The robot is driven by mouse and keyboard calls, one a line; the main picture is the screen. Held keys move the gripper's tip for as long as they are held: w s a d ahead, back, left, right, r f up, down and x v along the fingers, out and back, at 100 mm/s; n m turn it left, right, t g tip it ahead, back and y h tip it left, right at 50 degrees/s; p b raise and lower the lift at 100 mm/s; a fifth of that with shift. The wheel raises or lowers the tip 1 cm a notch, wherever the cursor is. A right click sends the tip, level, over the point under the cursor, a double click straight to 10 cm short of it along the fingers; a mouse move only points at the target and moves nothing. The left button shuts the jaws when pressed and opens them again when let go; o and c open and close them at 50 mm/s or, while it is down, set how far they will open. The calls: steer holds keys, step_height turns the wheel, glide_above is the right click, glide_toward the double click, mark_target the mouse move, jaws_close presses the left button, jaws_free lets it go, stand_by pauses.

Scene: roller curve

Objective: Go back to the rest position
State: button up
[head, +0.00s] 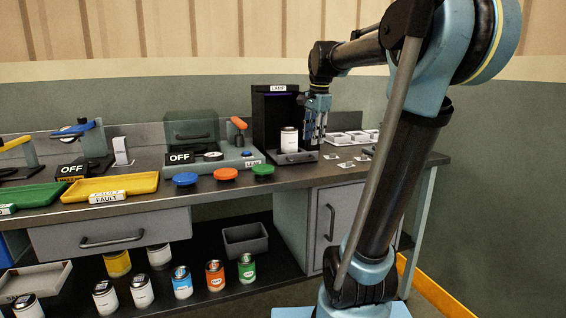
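My gripper (314,126) hangs above the workbench (330,172) at the right end of my arm's reach, fingers pointing down. It is beside the open front of the black lamp box (266,118), to the right of a white can (289,139) standing in that box. The fingers look small, and I cannot tell whether they are apart. No object shows clearly in them.
The leak station (226,160), with an orange handle and clear lid, stands left of the lamp box. Blue, orange and green round buttons (225,174) line the front. A yellow fault tray (110,187) lies left. A white compartment tray (350,137) is at right. Several cans stand below.

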steer(key=s+d+f+n, duration=0.2)
steer(key=s+f+n, duration=0.4)
steer(key=s+f, duration=0.6)
steer(key=s+d+f+n, duration=0.2)
steer(key=s+f+n, duration=0.4)
steer(key=s+f, duration=0.7)
step_height(320, 180, down, 3)
steer(key=shift+s+d+f+n+h, duration=0.1)
steer(key=shift+s+d+n+h, duration=0.1)
steer(key=shift+d+n+h, duration=0.1)
steer(key=shift+w+f, duration=0.2)
steer(key=shift+w, duration=0.25)
steer(key=shift+o, duration=0.4)
steer(key=shift+a, duration=0.15)
